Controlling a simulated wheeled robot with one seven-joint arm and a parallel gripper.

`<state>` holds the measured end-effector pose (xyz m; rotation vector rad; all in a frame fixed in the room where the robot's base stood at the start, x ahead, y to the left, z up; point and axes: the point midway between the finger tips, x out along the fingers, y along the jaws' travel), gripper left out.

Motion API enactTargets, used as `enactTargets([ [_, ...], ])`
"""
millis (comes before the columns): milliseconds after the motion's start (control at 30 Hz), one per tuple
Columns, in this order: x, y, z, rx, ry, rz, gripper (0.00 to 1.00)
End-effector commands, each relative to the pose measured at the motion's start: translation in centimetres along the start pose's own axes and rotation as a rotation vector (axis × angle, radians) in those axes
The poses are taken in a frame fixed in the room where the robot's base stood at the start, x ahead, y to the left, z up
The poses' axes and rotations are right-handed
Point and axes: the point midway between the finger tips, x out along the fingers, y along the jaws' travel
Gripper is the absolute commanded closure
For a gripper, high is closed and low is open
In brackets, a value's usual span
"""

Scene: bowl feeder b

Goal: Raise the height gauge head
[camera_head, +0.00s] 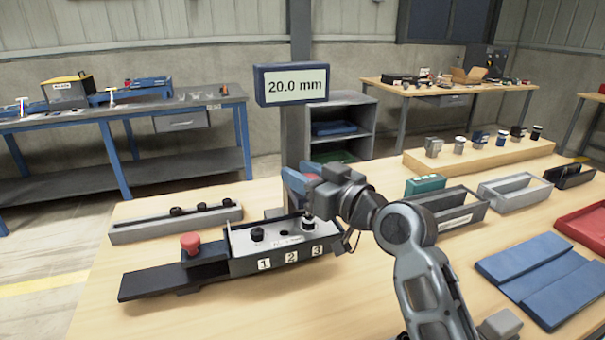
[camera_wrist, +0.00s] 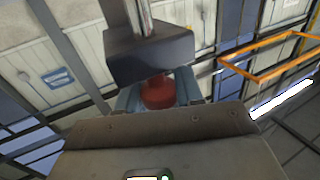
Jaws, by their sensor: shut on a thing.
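The height gauge has a grey column (camera_head: 296,130) with a display (camera_head: 291,85) that reads 20.0 mm. Its dark head block (camera_wrist: 148,52) sits on a rail in the wrist view, with a red knob (camera_wrist: 158,92) below it in the picture. My gripper (camera_wrist: 159,97) is shut on this red knob, with a blue-grey finger at each side. In the camera_head view my gripper (camera_head: 308,180) is low at the column, above the right end of a fixture (camera_head: 280,260) numbered 1, 2, 3. My wrist hides part of the head there.
A red push button (camera_head: 190,243) stands left of the fixture. A long grey tray (camera_head: 176,222) lies behind it. Grey bins (camera_head: 517,190), a teal block (camera_head: 425,184), blue mats (camera_head: 540,277) and a red tray (camera_head: 590,226) are on the right. The front left tabletop is clear.

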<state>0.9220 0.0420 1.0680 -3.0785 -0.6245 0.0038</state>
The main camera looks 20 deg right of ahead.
Motion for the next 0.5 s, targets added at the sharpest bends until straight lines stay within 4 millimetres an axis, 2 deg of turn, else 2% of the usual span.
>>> enactTargets([
  [33,-0.01,0.00,-0.13,-0.001,0.002,0.000,0.85],
  [200,-0.01,-0.01,-0.17,-0.001,0.003,0.000,1.00],
  [500,-0.01,0.00,-0.59,-0.001,0.005,0.000,1.00],
])
